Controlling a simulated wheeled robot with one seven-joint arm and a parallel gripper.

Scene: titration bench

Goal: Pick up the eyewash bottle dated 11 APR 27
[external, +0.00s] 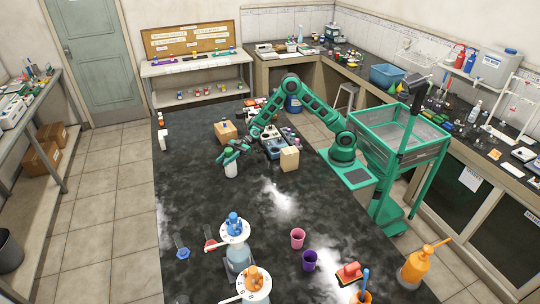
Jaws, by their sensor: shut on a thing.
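My gripper (232,154) is over the middle of the dark bench (205,200), at the end of my green arm reaching in from the right. It is shut on a small white bottle (231,171), which hangs upright below the fingers. The fingers cover the top of the bottle. Its label and date are too small to read, and I cannot tell if its base touches the bench. Another small white bottle (162,141) stands at the bench's left edge, its label also unreadable.
A cardboard box (226,131) stands behind my gripper. A tan block (289,159) and grey racks stand to its right. Dispenser bottles (236,232), a pink cup (298,237) and a purple cup (309,260) stand at the front. Bench between them and my gripper is mostly clear.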

